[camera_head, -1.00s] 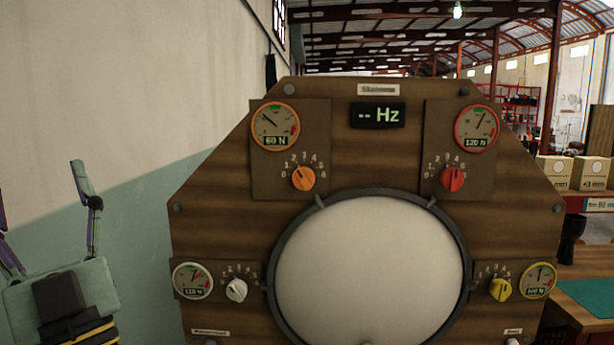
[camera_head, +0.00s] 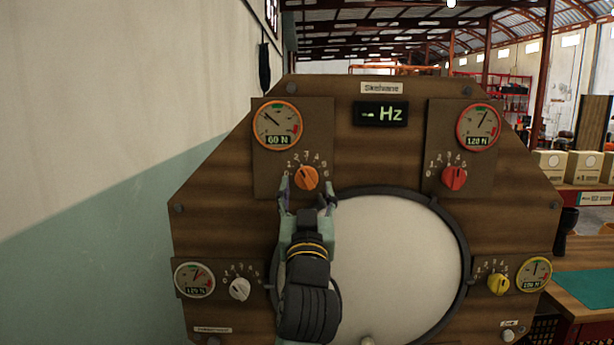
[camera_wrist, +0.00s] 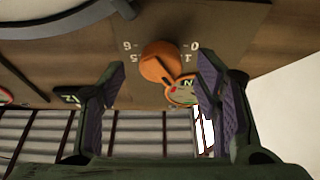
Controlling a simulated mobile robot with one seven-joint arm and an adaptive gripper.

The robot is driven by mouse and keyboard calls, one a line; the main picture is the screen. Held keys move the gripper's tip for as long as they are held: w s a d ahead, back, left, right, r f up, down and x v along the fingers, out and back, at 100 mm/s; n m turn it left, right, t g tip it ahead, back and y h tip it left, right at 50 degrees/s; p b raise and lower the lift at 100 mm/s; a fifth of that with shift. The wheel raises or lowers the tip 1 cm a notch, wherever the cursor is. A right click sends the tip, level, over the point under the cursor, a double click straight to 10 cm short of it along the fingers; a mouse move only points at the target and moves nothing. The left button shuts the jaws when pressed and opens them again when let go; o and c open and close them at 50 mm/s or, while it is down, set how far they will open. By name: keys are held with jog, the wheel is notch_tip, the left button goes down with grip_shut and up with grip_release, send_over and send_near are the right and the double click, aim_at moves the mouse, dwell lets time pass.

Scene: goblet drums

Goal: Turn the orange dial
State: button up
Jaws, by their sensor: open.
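The orange dial (camera_head: 306,178) sits on the upper left of the wooden panel, below a round gauge (camera_head: 277,126) reading 60 N. Its pointer is tilted to the upper left on a numbered scale. My gripper (camera_head: 307,192) is open just in front of and below the dial, one finger to each side. In the wrist view, the orange dial (camera_wrist: 160,62) lies between and beyond the open fingers (camera_wrist: 150,90). I see no finger closed on it. How far the fingertips are from the dial in depth is hard to tell.
A red dial (camera_head: 454,178), a white dial (camera_head: 239,289) and a yellow dial (camera_head: 498,284) are on the same panel. A large white round drumhead (camera_head: 390,260) fills the middle. A table with a green mat (camera_head: 590,292) stands at the right.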

aim_at(306, 183)
jog(key=shift+p+x, duration=0.3)
jog(key=shift+x, duration=1.2)
jog(key=c, duration=1.1)
